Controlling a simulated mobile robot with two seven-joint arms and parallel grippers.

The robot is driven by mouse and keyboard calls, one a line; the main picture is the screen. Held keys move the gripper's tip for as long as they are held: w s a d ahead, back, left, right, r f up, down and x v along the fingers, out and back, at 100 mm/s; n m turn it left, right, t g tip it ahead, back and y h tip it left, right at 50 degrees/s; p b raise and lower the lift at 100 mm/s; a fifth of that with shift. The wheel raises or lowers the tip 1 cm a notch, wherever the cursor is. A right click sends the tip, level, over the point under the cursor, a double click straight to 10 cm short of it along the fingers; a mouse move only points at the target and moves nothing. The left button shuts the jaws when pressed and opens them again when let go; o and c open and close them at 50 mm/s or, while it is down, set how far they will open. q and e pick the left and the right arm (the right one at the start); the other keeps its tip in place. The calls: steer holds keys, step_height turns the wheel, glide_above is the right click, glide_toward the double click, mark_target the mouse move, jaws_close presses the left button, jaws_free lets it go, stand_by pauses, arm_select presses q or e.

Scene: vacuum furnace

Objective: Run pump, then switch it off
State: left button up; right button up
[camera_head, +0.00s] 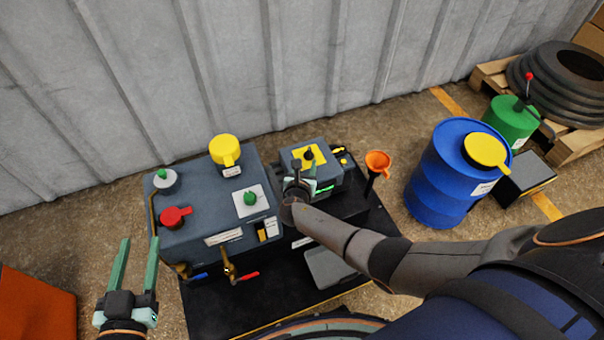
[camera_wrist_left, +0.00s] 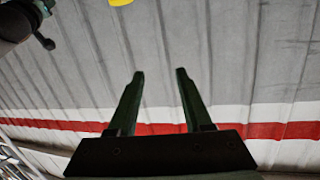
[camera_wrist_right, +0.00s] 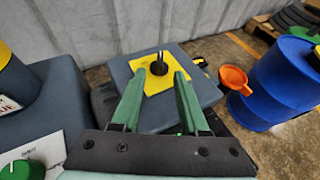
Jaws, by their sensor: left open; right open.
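The pump machine is a grey-blue box (camera_head: 205,215) on a black base, with a smaller grey unit (camera_head: 333,180) to its right. On that unit a black knob (camera_head: 309,155) stands on a yellow plate (camera_head: 297,153); the plate also shows in the right wrist view (camera_wrist_right: 147,70). My right gripper (camera_head: 303,176) is open just in front of the knob. In the right wrist view the knob (camera_wrist_right: 161,65) appears between and beyond the fingertips, apparently not gripped. My left gripper (camera_head: 138,245) is open and empty, raised at the lower left of the head view.
The box carries a red knob (camera_head: 174,216), a green knob (camera_head: 250,198), a yellow cap (camera_head: 225,150) and blue and red valve handles (camera_head: 247,276). An orange funnel (camera_head: 378,161) stands right of the unit. A blue drum (camera_head: 445,180) and green can (camera_head: 511,122) stand further right.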

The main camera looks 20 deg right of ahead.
arm_select(q)
steer(key=s+f+n+g+p, duration=0.1)
steer(key=s+f+g, duration=0.2)
steer(key=f, duration=0.3)
steer(key=s+f+g+y+p, duration=0.1)
steer(key=s+f+g+p, duration=0.1)
steer(key=f, duration=0.5)
steer(key=s+g, duration=0.1)
steer(key=s, duration=0.1)
steer(key=shift+s+d+n+g, duration=0.2)
steer(key=shift+s+n+g, duration=0.1)
steer(key=shift+n+g, duration=0.1)
arm_select(e)
steer(key=v, duration=0.7)
